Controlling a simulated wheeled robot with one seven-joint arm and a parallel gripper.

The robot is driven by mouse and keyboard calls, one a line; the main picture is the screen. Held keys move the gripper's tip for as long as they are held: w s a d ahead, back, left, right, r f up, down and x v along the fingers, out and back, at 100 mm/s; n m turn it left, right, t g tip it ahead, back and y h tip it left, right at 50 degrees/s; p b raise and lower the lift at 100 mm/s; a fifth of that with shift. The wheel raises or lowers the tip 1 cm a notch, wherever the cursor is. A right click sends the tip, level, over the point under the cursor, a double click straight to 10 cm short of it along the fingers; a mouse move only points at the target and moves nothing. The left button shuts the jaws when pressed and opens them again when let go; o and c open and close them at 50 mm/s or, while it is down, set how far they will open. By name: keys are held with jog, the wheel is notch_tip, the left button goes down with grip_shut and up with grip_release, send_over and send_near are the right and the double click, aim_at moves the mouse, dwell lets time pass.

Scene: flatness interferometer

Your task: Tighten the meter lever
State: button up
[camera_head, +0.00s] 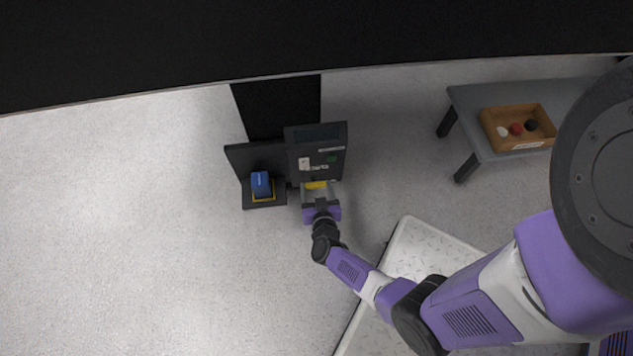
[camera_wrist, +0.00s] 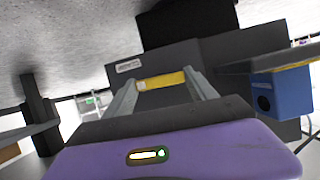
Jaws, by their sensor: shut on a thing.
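The meter is a dark box (camera_head: 316,140) with small labels on its face, standing near the middle of the head view. Its yellow lever (camera_head: 316,185) shows at the near side, and in the wrist view the lever (camera_wrist: 163,81) is a short yellow bar lying nearly level. My gripper (camera_head: 317,191) is at the lever. In the wrist view, the grey fingers of my gripper (camera_wrist: 162,78) stand on either side of the yellow bar, one at each end, shut on it. The part behind the lever is hidden.
A blue block (camera_head: 261,183) sits on a dark, yellow-edged ledge (camera_head: 249,200) left of the meter. A grey table (camera_head: 470,105) at the right holds a wooden tray (camera_head: 491,128) with white, red and black round items. The floor on the left is clear.

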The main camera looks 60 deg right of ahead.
dwell(0.4)
jog(key=o, duration=1.4)
jog(key=shift+c, duration=0.2)
jog(key=p+v, duration=0.3)
jog(key=v, duration=0.4)
jog(key=shift+s+a, duration=0.3)
